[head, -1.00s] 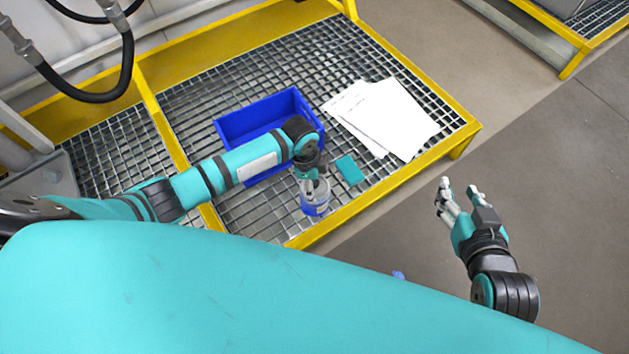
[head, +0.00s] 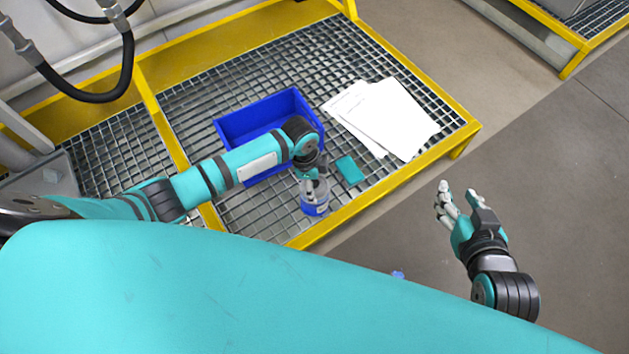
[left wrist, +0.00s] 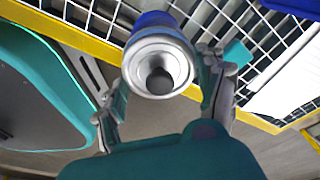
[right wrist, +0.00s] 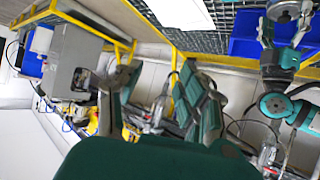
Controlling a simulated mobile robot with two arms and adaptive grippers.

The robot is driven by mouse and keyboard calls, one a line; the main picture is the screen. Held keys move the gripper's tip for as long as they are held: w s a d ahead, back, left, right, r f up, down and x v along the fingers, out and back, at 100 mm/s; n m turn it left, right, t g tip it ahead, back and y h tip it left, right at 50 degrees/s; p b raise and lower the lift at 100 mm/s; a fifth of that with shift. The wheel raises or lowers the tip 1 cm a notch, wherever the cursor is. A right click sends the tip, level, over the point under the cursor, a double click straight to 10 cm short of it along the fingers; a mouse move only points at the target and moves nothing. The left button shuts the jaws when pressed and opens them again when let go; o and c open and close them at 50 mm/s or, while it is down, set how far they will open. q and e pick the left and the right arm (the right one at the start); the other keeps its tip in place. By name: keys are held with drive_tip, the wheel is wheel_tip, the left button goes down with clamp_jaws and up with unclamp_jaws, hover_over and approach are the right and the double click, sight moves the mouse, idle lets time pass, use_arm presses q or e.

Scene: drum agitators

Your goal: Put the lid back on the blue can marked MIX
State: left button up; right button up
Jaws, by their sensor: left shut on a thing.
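The blue can (head: 315,209) stands on the grating near the platform's front yellow edge; its small pale marking is too small to read. It also shows in the left wrist view (left wrist: 154,19). The round silver lid (left wrist: 145,56) with a dark knob (left wrist: 159,81) is at the can's top, about centred on it. I cannot tell whether it is fully seated. My left gripper (head: 314,184) is above the can, shut on the lid, with fingers on both sides of it in the left wrist view (left wrist: 165,92). My right gripper (head: 458,193) is open and empty, off the platform to the right.
A blue bin (head: 262,118) stands behind the can, close to my left forearm. A teal flat block (head: 349,170) lies right of the can. White papers (head: 392,115) lie further right. The platform has a raised yellow edge (head: 385,182). Open floor lies around my right gripper.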

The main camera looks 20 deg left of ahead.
drive_tip(key=shift+s+d+f+g, duration=0.15)
drive_tip(key=shift+s+f+g, duration=0.15)
drive_tip(key=shift+f, duration=0.1)
drive_tip(key=shift+s+d+f+g, duration=0.25)
drive_tip(key=shift+s+f+g, duration=0.25)
drive_tip(key=shift+s+f, duration=0.15)
idle(0.9)
use_arm(q)
drive_tip(key=shift+p, duration=0.3)
use_arm(e)
drive_tip(key=shift+s+d+f+g, duration=0.1)
drive_tip(key=shift+s+f+g, duration=0.1)
drive_tip(key=shift+s+g, duration=0.1)
use_arm(q)
drive_tip(key=shift+f, duration=0.1)
use_arm(e)
drive_tip(key=shift+s+d+f+h, duration=0.1)
drive_tip(key=shift+s+f+h, duration=0.15)
drive_tip(key=shift+h, duration=0.05)
drive_tip(key=shift+s, duration=0.1)
drive_tip(key=shift+s+f+g, duration=0.2)
drive_tip(key=shift+g, duration=0.1)
